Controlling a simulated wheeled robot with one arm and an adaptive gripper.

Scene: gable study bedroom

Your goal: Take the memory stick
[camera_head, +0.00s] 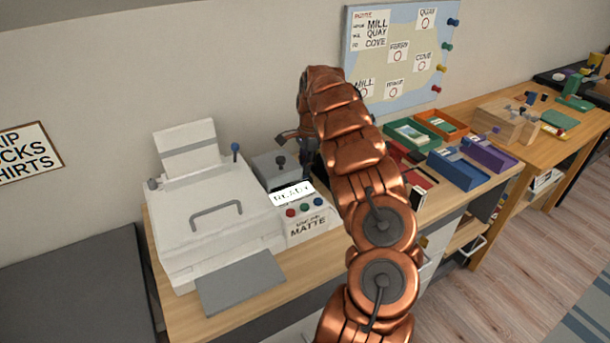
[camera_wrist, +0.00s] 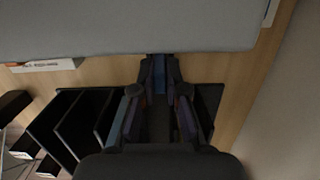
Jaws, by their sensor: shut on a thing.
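In the wrist view, my gripper (camera_wrist: 158,75) is shut on a small narrow blue thing (camera_wrist: 159,68), which looks like the memory stick. Its far end is at the edge of a large grey surface, and I cannot tell whether it is in a socket there or only close to it. In the head view, my gripper (camera_head: 308,150) is at the back of the desk, beside the grey box with a dark knob (camera_head: 268,168). My copper arm hides most of it, and the memory stick cannot be made out there.
A white printer (camera_head: 205,215) stands left of a panel with a READY display (camera_head: 292,194) and coloured buttons. Blue (camera_head: 455,170), purple (camera_head: 489,154), green and orange trays are to the right. Dark upright dividers (camera_wrist: 80,120) are close at left in the wrist view.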

